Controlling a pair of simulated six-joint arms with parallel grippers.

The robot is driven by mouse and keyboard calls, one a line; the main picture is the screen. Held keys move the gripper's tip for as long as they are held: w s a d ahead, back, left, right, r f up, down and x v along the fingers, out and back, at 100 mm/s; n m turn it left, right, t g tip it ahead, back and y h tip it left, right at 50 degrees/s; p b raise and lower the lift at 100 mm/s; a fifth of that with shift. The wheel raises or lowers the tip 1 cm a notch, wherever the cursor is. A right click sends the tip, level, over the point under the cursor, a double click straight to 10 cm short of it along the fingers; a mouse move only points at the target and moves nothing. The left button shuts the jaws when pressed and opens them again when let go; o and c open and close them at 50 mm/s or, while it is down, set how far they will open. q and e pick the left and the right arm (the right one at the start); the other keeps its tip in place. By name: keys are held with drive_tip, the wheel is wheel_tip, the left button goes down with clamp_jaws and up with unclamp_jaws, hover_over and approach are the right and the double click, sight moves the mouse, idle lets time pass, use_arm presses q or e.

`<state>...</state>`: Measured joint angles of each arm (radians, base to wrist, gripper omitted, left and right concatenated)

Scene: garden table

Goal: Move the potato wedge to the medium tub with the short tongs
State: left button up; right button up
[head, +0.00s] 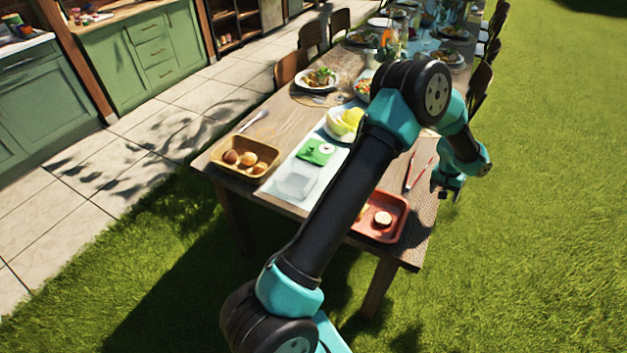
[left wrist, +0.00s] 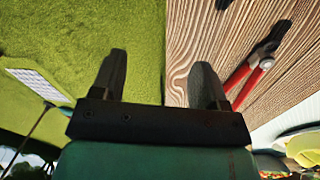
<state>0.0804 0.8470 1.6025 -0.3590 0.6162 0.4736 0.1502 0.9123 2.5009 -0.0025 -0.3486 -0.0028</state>
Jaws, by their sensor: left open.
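My left gripper (head: 447,191) is at the right edge of the table, open and empty. In the left wrist view its fingers (left wrist: 160,78) straddle the table edge, one over grass and one over wood. Red-handled tongs (head: 422,171) lie on the table just left of it; in the left wrist view the tongs (left wrist: 240,74) are beyond the right finger. A clear tub (head: 296,182) stands on the pale runner; I cannot tell its size class. A yellowish piece (head: 364,209), possibly the potato wedge, shows in the red tray (head: 403,213), partly hidden by my arm. My right gripper is out of view.
A round item (head: 383,218) sits in the red tray. A tan tray (head: 227,164) holds several round items. A green item (head: 316,151) and a bowl with yellow-green contents (head: 345,122) stand nearby. Plates and chairs are farther back. My arm crosses the table and hides part of it.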

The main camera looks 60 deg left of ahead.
use_arm(q)
wheel_tip(320, 180, up, 4)
drive_tip(key=r+n+y, duration=0.1)
drive_tip(key=n+y, duration=0.1)
hover_over(413, 178)
drive_tip(key=s, duration=0.1)
drive_tip(key=shift+s+d+f, duration=0.15)
drive_tip(key=shift+d+f, duration=0.1)
drive_tip(key=shift+w+a+f, duration=0.1)
drive_tip(key=shift+w+f, duration=0.1)
drive_tip(key=shift+f, duration=2.05)
drive_tip(key=shift+w+a+f, duration=0.1)
drive_tip(key=shift+w+f, duration=0.1)
drive_tip(key=shift+f, duration=2.05)
drive_tip(key=c, duration=0.7)
drive_tip(key=shift+r, duration=0.1)
wheel_tip(413, 178, up, 12)
